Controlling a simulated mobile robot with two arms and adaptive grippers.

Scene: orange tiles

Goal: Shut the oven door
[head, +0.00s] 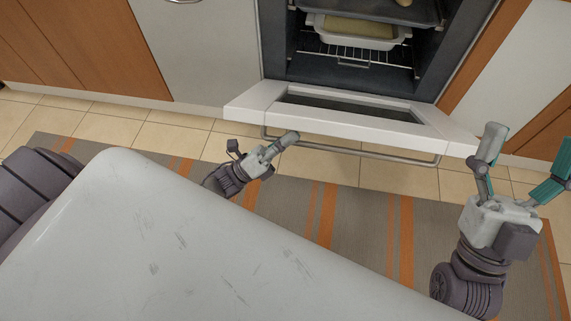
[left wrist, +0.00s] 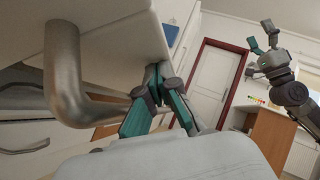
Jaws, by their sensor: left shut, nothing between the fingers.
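The white oven door (head: 340,124) hangs open, lowered in front of the dark oven cavity (head: 352,70). Its grey bar handle (head: 365,153) runs along the outer side of the door. My left gripper (head: 291,137) is shut and empty at the door's outer edge, near the left part of the handle. In the left wrist view its fingers (left wrist: 152,88) are close to the door panel (left wrist: 115,30), beside the curved handle end (left wrist: 75,75). I cannot tell whether they touch. My right gripper (head: 530,145) is open and empty, right of the door's right corner.
A white dish (head: 355,35) stands on a rack inside the oven, with a dark tray (head: 385,12) above. A pale, scuffed surface (head: 150,230) fills the lower left. A striped rug (head: 350,215) covers the floor before the oven. Cabinets flank it.

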